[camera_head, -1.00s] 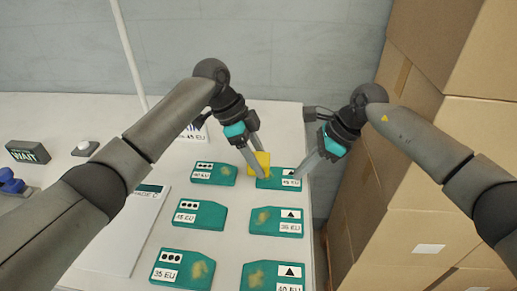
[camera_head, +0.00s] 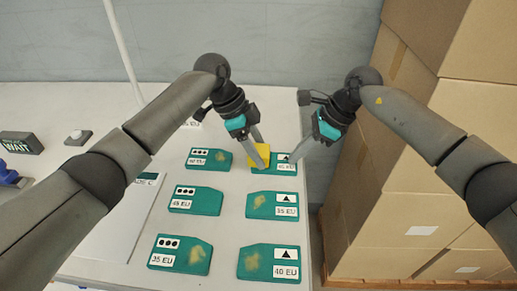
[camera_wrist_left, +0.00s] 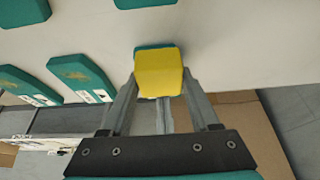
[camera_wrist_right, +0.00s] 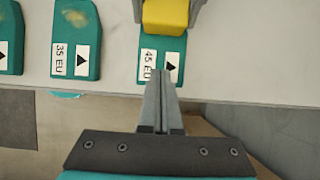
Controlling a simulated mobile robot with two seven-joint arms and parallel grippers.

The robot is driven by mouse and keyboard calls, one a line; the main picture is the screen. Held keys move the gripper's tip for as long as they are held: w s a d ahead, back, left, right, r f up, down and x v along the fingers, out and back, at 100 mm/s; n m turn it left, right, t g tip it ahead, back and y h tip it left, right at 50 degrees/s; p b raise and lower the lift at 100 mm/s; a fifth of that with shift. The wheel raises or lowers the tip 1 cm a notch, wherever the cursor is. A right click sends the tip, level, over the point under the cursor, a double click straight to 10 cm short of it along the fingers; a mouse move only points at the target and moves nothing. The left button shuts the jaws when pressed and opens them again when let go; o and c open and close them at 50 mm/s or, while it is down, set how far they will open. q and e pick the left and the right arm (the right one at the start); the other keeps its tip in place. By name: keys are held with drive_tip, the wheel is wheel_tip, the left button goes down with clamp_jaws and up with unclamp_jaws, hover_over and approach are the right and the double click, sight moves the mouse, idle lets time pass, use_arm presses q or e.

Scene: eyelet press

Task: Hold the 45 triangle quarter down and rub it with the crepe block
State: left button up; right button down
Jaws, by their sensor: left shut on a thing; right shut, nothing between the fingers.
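The 45 triangle quarter is a teal piece (camera_head: 286,170) at the far right of the table, with a triangle label and a 45 EU label; it also shows in the right wrist view (camera_wrist_right: 175,45). My left gripper (camera_head: 258,158) is shut on the yellow crepe block (camera_head: 264,151), which sits on the quarter and hides part of it. The block fills the fingertips in the left wrist view (camera_wrist_left: 158,75). My right gripper (camera_head: 296,160) is shut and empty, its tips at the quarter's labelled end; whether they press on it I cannot tell exactly.
Several other teal quarters with pale smudges lie in two columns, including 35 EU triangle (camera_head: 272,206) and 40 EU triangle (camera_head: 269,263). A WAIT box (camera_head: 21,143) and a button (camera_head: 78,137) are at left. Cardboard boxes (camera_head: 420,150) stand close right of the table edge.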

use_arm(q)
drive_tip(key=shift+d, duration=0.95)
use_arm(e)
drive_tip(key=shift+s+d+f, duration=0.15)
drive_tip(key=shift+f, duration=0.2)
use_arm(q)
drive_tip(key=shift+a, duration=1.45)
drive_tip(key=shift+d, duration=1.65)
drive_tip(key=shift+a+r, duration=0.15)
drive_tip(key=shift+r, duration=3.95)
use_arm(e)
drive_tip(key=shift+r, duration=0.1)
